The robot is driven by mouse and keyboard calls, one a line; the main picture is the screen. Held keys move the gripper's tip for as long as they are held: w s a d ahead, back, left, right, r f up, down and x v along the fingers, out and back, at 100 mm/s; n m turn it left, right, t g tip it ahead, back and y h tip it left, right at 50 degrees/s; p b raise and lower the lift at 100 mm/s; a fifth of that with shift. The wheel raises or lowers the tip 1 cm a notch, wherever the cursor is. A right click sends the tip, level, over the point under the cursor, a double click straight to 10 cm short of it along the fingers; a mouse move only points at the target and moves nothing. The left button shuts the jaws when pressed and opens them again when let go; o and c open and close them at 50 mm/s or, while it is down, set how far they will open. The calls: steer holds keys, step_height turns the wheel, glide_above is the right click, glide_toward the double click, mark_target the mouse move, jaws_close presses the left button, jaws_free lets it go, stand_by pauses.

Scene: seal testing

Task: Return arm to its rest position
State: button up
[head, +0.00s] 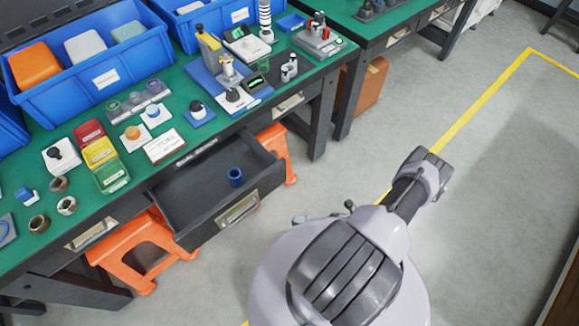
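My arm fills the lower right of the head view, over the floor in front of the bench. Its pale links and dark ribbed joint covers are bent, with one joint reaching up and right. My gripper (325,213) is mostly hidden behind the arm; only small grey parts, likely its fingers, stick out past the arm's upper edge, right of the open drawer. I cannot tell whether it is open or shut, or whether it holds anything.
A dark drawer (188,208) is pulled out from the green-topped bench (165,173), with a blue ring-shaped part (235,177) inside. Orange stools (140,245) stand below. Blue bins (80,85) and several small testing items crowd the bench. Floor (480,200) at right is clear.

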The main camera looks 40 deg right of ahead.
steer(key=w+d+r+n+g, duration=0.2)
steer(key=w+r+n+g, duration=0.1)
steer(key=r+n+g, duration=0.35)
steer(key=w+d+r+n+g, duration=0.25)
steer(key=r+n+g, duration=0.25)
steer(key=r+n, duration=0.25)
steer(key=w+a+r+n+g+h, duration=0.1)
steer(key=w+a+r+n+h, duration=0.1)
steer(key=a+r+n, duration=0.3)
steer(key=w+r+n+g+h, duration=0.2)
steer(key=r+n+h, duration=0.1)
steer(key=r, duration=0.4)
steer(key=s+a+r+n+t+h, duration=0.3)
steer(key=a+r+n, duration=0.4)
steer(key=r+n, duration=0.1)
steer(key=s+a+r+n+t+h, duration=0.3)
steer(key=a+r+n, duration=0.5)
steer(key=r+n, duration=0.1)
steer(key=shift+a+r+h, duration=0.3)
steer(key=shift+r+h, duration=0.1)
steer(key=shift+r, duration=0.25)
steer(key=shift+o, duration=0.2)
steer(key=shift+t, duration=0.25)
